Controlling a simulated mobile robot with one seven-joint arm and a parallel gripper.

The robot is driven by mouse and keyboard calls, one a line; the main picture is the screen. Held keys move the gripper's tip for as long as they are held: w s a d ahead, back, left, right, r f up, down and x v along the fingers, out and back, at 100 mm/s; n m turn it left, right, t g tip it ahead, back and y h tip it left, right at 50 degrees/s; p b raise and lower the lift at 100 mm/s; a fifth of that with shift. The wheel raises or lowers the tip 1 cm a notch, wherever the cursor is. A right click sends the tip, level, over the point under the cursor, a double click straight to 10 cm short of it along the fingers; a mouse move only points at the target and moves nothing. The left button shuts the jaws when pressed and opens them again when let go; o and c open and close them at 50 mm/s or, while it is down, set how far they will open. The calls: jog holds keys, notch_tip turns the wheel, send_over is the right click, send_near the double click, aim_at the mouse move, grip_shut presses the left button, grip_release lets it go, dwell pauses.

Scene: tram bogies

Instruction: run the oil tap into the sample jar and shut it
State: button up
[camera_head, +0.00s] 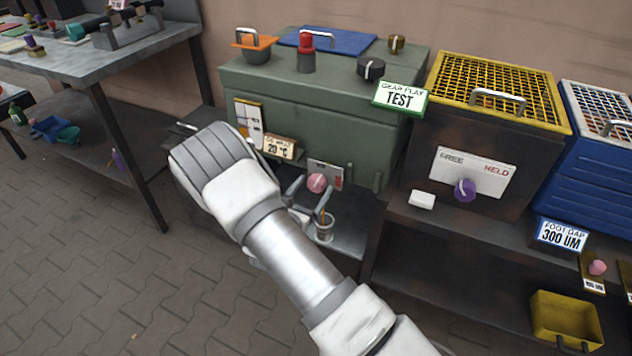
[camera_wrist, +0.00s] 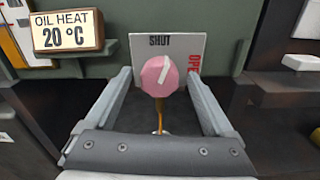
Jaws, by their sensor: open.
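The oil tap is a pink faceted knob (camera_head: 316,183) on the front of the green gearbox. It also shows in the wrist view (camera_wrist: 160,76), before a plate (camera_wrist: 186,48) marked SHUT at the top and OPEN at the right. The knob's white mark tilts up and right, between the two words. My gripper (camera_head: 311,196) is open, its fingers either side of the knob with gaps. A thin orange-brown stream drops below the knob into the clear sample jar (camera_head: 324,231) on the shelf. The jar's fill level is too small to tell; in the wrist view it is mostly hidden.
An oil heat sign (camera_head: 279,147) reads 20 °C. On the green gearbox (camera_head: 330,115) are a red knob, a black dial and an orange tray. A rusty box (camera_head: 480,150) with a yellow grille and purple knob stands right. A white block (camera_head: 421,200) lies before it.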

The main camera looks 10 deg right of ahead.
jog(key=p+v, duration=0.2)
jog(key=v, duration=1.3)
jog(key=shift+p, duration=0.35)
